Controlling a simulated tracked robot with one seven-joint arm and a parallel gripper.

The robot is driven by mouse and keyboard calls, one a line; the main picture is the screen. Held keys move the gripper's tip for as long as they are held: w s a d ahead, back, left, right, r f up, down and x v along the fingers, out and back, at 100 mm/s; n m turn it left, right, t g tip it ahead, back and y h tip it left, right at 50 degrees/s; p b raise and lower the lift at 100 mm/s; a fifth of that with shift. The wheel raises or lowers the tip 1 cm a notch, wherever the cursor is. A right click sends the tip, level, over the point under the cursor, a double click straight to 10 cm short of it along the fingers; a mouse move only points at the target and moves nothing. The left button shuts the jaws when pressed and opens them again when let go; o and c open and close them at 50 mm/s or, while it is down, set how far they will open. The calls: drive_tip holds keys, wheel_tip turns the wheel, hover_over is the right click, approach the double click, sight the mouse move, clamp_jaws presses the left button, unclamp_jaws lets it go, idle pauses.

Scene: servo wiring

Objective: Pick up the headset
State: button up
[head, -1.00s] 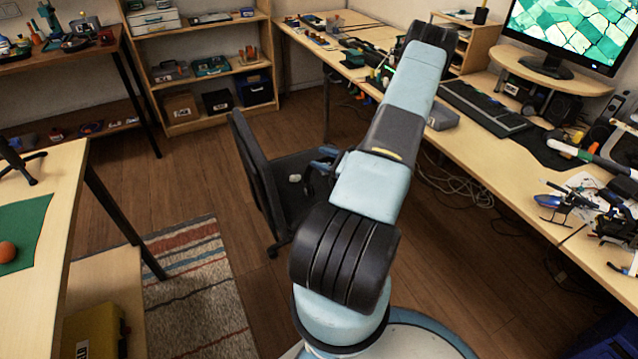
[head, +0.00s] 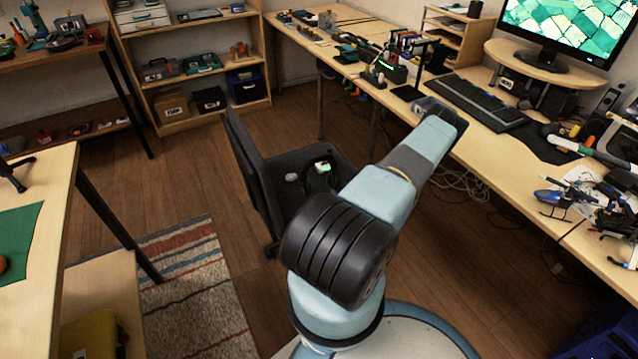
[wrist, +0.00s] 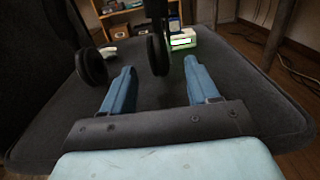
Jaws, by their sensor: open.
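The black headset (wrist: 158,52) stands on the seat of the office chair, with its two round ear cups showing in the wrist view. In the head view a dark curved part of it (head: 312,163) shows on the seat, partly hard to make out. My gripper (wrist: 160,78) is open, its two blue fingers pointing at the headset. One ear cup lies ahead between the finger lines; the other is left of the left finger. No finger appears closed on it.
A small device with a lit green display (wrist: 183,39) sits on the seat just right of the headset. A pale rounded item (head: 291,177) lies at its left. The chair backrest (head: 247,178) rises on the left; the long desk (head: 390,108) is beyond.

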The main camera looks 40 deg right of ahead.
sight(329, 176)
drive_tip(key=x, duration=1)
drive_tip(key=shift+w+a+r, duration=0.1)
drive_tip(key=shift+w, duration=0.15)
clamp_jaws()
idle(0.4)
